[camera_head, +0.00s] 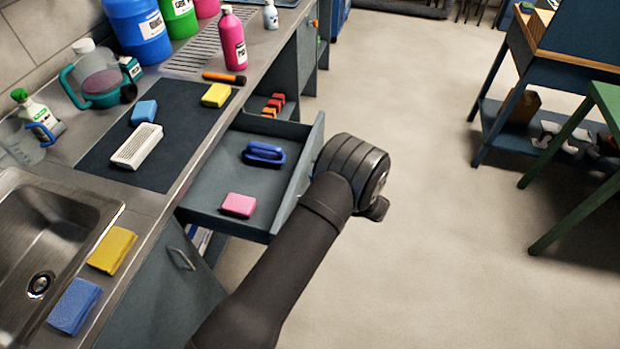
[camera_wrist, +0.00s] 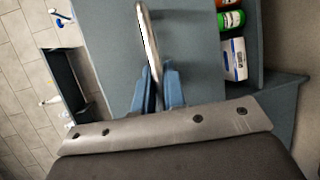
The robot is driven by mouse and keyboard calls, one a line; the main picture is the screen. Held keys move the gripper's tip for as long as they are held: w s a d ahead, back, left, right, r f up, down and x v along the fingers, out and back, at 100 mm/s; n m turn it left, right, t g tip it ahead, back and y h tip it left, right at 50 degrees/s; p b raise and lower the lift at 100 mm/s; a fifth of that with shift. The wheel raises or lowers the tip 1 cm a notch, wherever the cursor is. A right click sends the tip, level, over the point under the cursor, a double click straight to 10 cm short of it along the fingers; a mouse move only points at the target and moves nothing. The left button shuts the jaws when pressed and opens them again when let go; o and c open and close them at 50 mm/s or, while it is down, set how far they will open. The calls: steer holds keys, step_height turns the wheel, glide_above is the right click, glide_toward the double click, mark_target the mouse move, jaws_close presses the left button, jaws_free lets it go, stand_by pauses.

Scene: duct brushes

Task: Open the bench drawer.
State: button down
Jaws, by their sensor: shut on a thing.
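The bench drawer (camera_head: 215,178) stands pulled out from under the steel bench in the head view. A blue brush (camera_head: 264,153) and a pink sponge (camera_head: 238,205) lie inside it. In the wrist view, the metal bar handle (camera_wrist: 148,45) stands on the grey-blue drawer front (camera_wrist: 190,50). My gripper (camera_wrist: 160,85) has its blue fingers shut around the handle's lower part. In the head view my arm reaches to the drawer's outer front, and the fingers and handle are hidden behind the wrist.
The bench top holds a sink (camera_head: 45,245), a dark mat (camera_head: 165,140), sponges and bottles. A cupboard door with a handle (camera_head: 181,258) is below the counter. Open floor (camera_head: 440,200) lies right of the drawer; a blue workbench (camera_head: 570,75) and green-legged table (camera_head: 585,165) stand farther right.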

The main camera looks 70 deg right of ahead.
steer(key=shift+d, duration=0.1)
steer(key=c, duration=1.5)
jaws_free()
steer(key=v, duration=1.7)
steer(key=shift+s, duration=0.2)
steer(key=x, duration=1.7)
steer(key=shift+w, duration=0.2)
steer(key=shift+s, duration=0.1)
steer(key=v, duration=1.7)
steer(key=shift+s, duration=0.1)
